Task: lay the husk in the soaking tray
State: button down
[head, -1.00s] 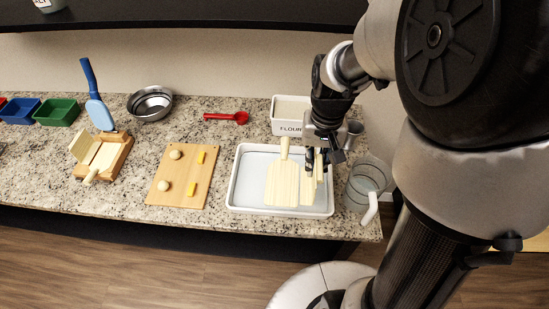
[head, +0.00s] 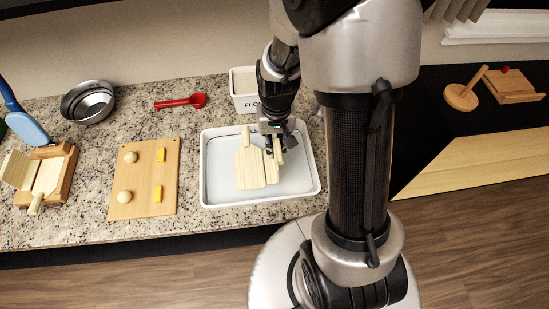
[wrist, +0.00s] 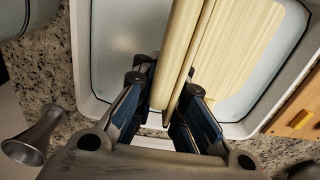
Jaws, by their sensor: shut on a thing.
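My gripper (head: 275,147) points down over the soaking tray (head: 205,172), a white-rimmed tray with a pale blue-grey floor. It is shut on a pale yellow, ribbed husk (head: 271,172). In the wrist view the held husk (wrist: 183,45) runs up between the two fingers (wrist: 166,88), seen nearly edge-on. A second, paddle-shaped pale husk (head: 248,168) with a narrow stem is just left of it. It shows at the right in the wrist view (wrist: 236,48), over the tray (wrist: 92,60). I cannot tell whether the held husk touches the tray floor or the other husk.
A wooden board (head: 142,190) with dough balls and yellow pieces lies left of the tray. A flour bin (head: 243,103) stands behind it. A red scoop (head: 182,102), a metal bowl (head: 88,102) and a wooden press (head: 45,180) are farther left. A metal cup (wrist: 32,140) shows in the wrist view.

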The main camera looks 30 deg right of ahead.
jog(key=shift+f+b, duration=0.85)
jog(key=shift+f, duration=1.85)
jog(key=shift+f, duration=0.15)
jog(key=c, duration=1.6)
grip_release()
jog(key=shift+c, duration=0.2)
notch_tip(320, 180, up, 12)
jog(key=p, duration=0.4)
jog(key=shift+d+r, duration=0.1)
jog(key=shift+r, duration=0.15)
jog(key=s+a+r+n+t, duration=0.1)
jog(key=s+a+r+t, duration=0.1)
jog(key=s+r, duration=0.5)
jog(key=s+a+r+n+t, duration=0.2)
jog(key=s+r, duration=0.5)
jog(key=r, duration=0.4)
jog(key=shift+a+r+n+t, duration=0.3)
jog(key=shift+a, duration=0.55)
